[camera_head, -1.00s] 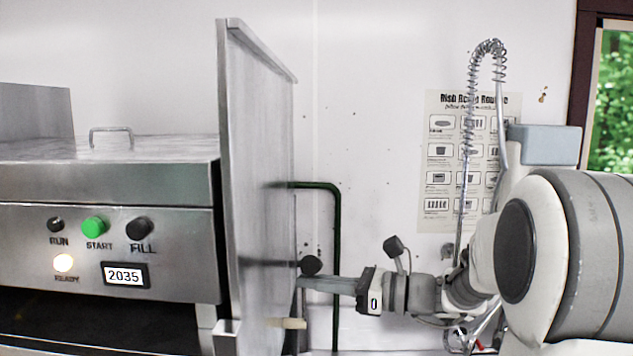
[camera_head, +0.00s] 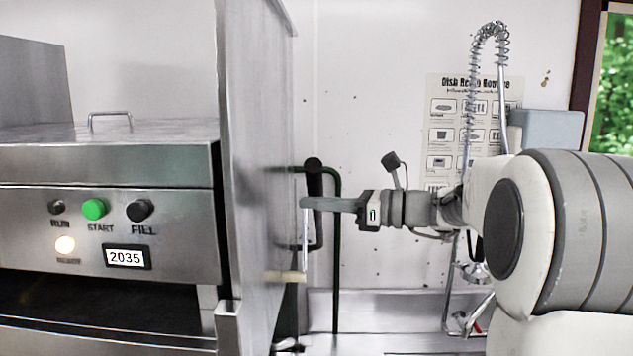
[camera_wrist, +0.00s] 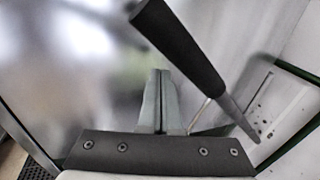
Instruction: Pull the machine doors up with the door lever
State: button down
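The door lever (camera_head: 313,165) has a black grip pointing up at the right side of the metal door panel (camera_head: 258,130). In the wrist view its black grip (camera_wrist: 180,45) slants across the upper middle, with a grey rod running to the lower right. My gripper (camera_head: 306,203) reaches in from the right, level with the lever's lower grip. In the wrist view my gripper's fingers (camera_wrist: 160,76) are together with nothing visible between them, below and left of the lever. I cannot tell if they touch it. A pale peg (camera_head: 285,277) sticks out of the panel.
The machine front (camera_head: 150,240) with its buttons and display is at left, above a dark opening. A green pipe (camera_head: 337,260) runs down behind the lever. A coiled spray hose (camera_head: 470,80) hangs by a wall poster (camera_head: 440,130). A steel counter (camera_head: 390,310) lies below my arm.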

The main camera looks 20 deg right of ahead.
jog(key=f+v, duration=0.2)
jog(key=v, duration=0.8)
jog(key=shift+f, duration=0.2)
dwell(1.0)
